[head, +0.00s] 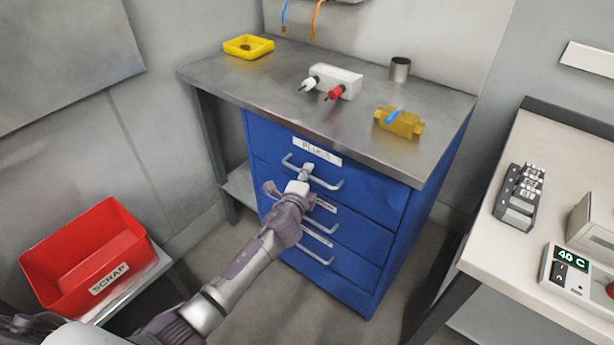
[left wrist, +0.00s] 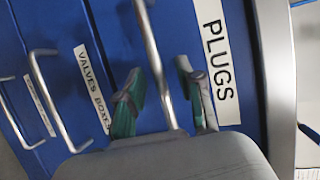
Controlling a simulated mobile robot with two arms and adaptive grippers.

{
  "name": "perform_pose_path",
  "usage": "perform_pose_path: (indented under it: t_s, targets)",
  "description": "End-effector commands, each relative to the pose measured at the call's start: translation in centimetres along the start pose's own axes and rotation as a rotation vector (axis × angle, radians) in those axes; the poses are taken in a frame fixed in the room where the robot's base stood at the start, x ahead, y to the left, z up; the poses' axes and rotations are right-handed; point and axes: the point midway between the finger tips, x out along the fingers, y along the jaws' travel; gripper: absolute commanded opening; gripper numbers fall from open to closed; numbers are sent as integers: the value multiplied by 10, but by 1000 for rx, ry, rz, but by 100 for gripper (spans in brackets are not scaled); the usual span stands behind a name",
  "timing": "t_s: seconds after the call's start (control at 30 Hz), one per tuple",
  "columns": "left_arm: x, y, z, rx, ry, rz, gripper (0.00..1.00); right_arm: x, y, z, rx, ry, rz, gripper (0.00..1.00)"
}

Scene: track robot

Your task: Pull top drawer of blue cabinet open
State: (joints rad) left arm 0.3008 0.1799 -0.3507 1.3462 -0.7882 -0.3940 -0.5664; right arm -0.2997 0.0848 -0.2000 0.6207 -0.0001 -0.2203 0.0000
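The blue cabinet (head: 380,205) stands under a grey worktop. Its top drawer (head: 268,150) has a white "PLUGS" label (head: 317,151) and looks shut, its front level with the cabinet. The drawer's silver bar handle (head: 330,184) is partly hidden behind my left gripper (head: 305,174). In the left wrist view, the two fingers of my left gripper (left wrist: 163,100) are apart, one on each side of the handle bar (left wrist: 154,55). Small gaps show between the fingers and the bar. The "PLUGS" label (left wrist: 214,60) is close to the right finger. My right gripper is out of view.
Lower drawers with similar handles (head: 318,252) sit below. The worktop (head: 270,85) bears a yellow tray (head: 248,46), a white plug block (head: 340,80), a metal cup (head: 399,69) and a brass valve (head: 400,122). A red scrap bin (head: 90,257) stands left; a white bench (head: 500,255) stands right.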

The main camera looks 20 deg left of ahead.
Motion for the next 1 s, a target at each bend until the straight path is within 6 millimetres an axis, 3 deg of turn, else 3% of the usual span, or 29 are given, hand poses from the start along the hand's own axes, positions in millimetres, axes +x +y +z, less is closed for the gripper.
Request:
perform_pose_path:
  t_s: [0.4, 0.63, 1.0]
  targets:
    - [9, 0, 0, -1, 0, 1, 37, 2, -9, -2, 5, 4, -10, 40]
    - [9, 0, 0, -1, 0, 1, 0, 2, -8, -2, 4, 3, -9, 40]
    - [9, 0, 0, -1, 0, 1, 0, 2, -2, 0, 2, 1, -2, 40]
